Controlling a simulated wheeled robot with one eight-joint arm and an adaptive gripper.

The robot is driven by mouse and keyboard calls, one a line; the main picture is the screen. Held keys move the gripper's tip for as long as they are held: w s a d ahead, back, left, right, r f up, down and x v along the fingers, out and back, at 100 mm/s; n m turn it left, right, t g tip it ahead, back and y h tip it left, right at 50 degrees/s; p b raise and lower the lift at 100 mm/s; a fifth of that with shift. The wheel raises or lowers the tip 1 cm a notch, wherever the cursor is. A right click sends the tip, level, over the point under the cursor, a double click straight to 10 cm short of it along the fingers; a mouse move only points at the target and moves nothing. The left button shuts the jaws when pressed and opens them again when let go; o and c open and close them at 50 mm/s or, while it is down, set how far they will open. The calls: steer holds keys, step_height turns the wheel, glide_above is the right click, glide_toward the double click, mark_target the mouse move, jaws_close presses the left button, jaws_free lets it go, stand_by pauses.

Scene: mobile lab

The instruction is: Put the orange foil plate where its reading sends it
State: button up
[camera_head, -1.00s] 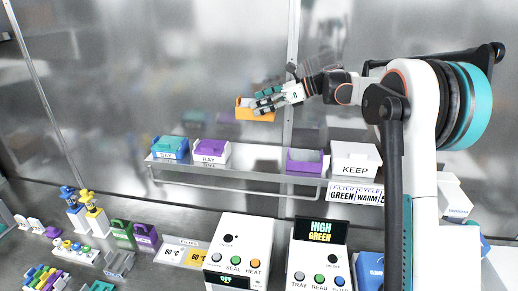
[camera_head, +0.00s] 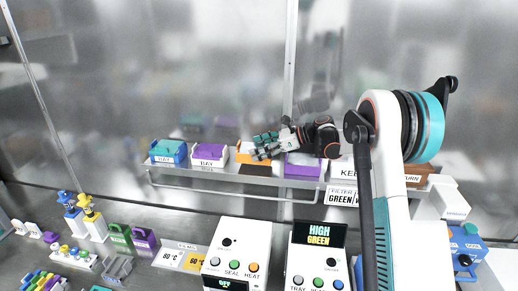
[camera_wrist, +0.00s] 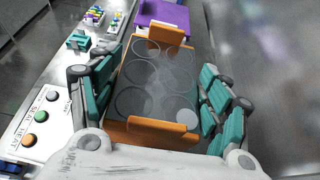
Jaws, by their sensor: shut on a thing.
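The orange foil plate (camera_wrist: 135,131) is between the teal finger pads of my gripper (camera_wrist: 156,98) in the wrist view. It has raised orange ends and a grey top with several round wells. In the head view my gripper (camera_head: 264,147) holds the orange plate (camera_head: 243,148) at the shelf, between two purple-topped bays. I cannot tell whether the plate touches the shelf. The reader (camera_head: 315,262) display says HIGH GREEN. A white KEEP box (camera_head: 346,165) and a brown-topped RETURN box (camera_head: 414,176) stand to the right, partly hidden by my arm.
The shelf (camera_head: 225,183) bears a blue bay with a teal top (camera_head: 168,152), a purple bay (camera_head: 209,155) and another purple piece (camera_head: 302,167). The heater-sealer (camera_head: 238,250) stands on the bench below. Cards reading GREEN (camera_head: 340,196) and a partly hidden word hang by the shelf.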

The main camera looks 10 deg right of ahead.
steer(key=shift+f, duration=0.2)
steer(key=shift+f+b, duration=0.45)
steer(key=shift+b, duration=0.15)
steer(key=o, duration=1.2)
steer(key=shift+r+p, duration=0.6)
steer(key=shift+p, duration=0.05)
steer(key=b+v, duration=0.1)
steer(key=v, duration=1.1)
steer(key=shift+s, duration=0.1)
